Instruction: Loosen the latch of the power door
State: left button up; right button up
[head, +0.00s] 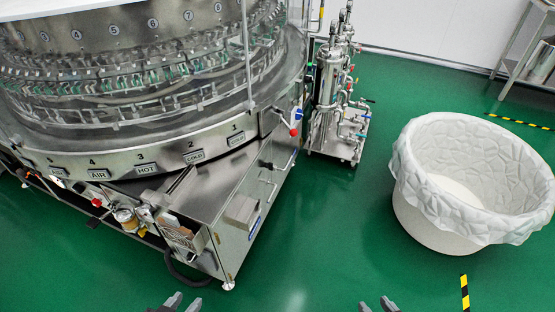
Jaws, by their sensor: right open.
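The large round steel washer (130,150) fills the upper left of the head view. A steel cabinet (215,185) juts out from its base toward me. Its right side panel has a small protruding box (241,212) and a thin handle-like fitting (268,184) further back. I cannot tell which panel is the power door, and its latch is too small to make out. My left gripper (184,303) is at the bottom edge, its fingertips apart and empty, in front of the cabinet. My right gripper (377,305) is open and empty at the bottom edge, right of the cabinet.
A large white tub with a crumpled liner (473,180) stands on the green floor at the right. A steel pipe and filter unit (338,95) stands behind the cabinet. A gauge and hoses (127,217) are at the washer's front. The floor between cabinet and tub is clear.

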aim_at(269, 165)
jog(key=i+l+u, duration=0.1)
jog(key=i+l, duration=0.3)
jog(key=l, duration=0.25)
jog(key=i+l+u, duration=0.25)
jog(key=l, duration=0.4)
jog(key=i+l, duration=0.25)
jog(key=l, duration=0.15)
jog(key=i+l+u, duration=0.15)
jog(key=l, duration=0.2)
jog(key=i+l+u, duration=0.1)
jog(key=l, duration=0.3)
jog(key=i+l, duration=0.2)
jog(key=l, duration=0.2)
jog(key=j+u, duration=0.05)
